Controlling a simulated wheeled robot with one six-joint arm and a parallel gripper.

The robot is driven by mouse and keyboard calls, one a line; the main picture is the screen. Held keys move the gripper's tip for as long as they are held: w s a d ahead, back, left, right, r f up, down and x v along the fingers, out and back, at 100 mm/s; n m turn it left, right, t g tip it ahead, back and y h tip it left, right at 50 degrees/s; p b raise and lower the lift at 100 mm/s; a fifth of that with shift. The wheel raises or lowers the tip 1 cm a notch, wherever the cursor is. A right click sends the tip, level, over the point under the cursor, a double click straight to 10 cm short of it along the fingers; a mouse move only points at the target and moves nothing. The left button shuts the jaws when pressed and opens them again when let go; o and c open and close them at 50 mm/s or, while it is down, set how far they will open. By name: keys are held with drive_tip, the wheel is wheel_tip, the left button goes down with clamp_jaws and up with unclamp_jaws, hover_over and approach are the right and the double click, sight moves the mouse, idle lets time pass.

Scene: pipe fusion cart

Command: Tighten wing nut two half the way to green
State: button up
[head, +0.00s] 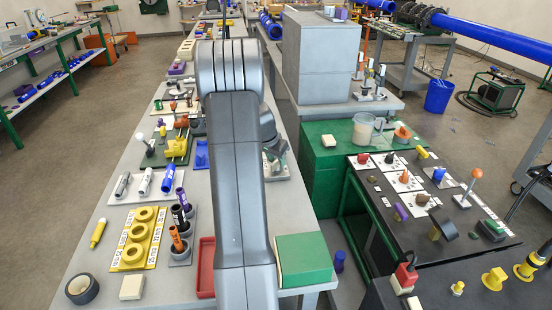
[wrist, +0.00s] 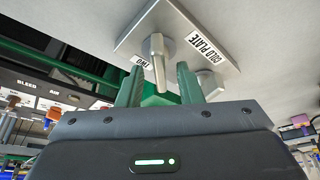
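The cold plate (wrist: 128,42), a light grey plate with labels reading "COLD PLATE" and "TWO", shows in the wrist view. A metal post (wrist: 157,60) with a round base stands out from it beside the "TWO" label. I cannot make out wings on it. My gripper (wrist: 159,67) has its two green fingers apart, one on each side of the post, with gaps visible. No green mark for the nut is visible. In the head view my arm hides most of this spot.
In the head view, a green-and-cream block (head: 304,261) and a red tray (head: 206,267) lie near the bench's front edge. A large grey cabinet (head: 320,58) stands behind. The black panel (head: 425,205) with knobs and levers is to the right.

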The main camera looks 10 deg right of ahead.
clamp_jaws()
drive_tip(key=shift+w+f+m+b, duration=0.1)
drive_tip(key=shift+f+m+b, duration=0.35)
drive_tip(key=shift+b, duration=0.8)
drive_tip(key=shift+r+m+g+h+b, duration=0.1)
drive_tip(key=shift+m+g+h+b, duration=0.25)
drive_tip(key=shift+m+b, duration=0.7)
drive_tip(key=m+b, duration=0.1)
drive_tip(key=m+g, duration=0.1)
drive_tip(key=shift+a+r+m+h+b, duration=0.1)
drive_tip(key=shift+r+m+h+b, duration=0.2)
drive_tip(key=shift+h+b, duration=0.1)
unclamp_jaws()
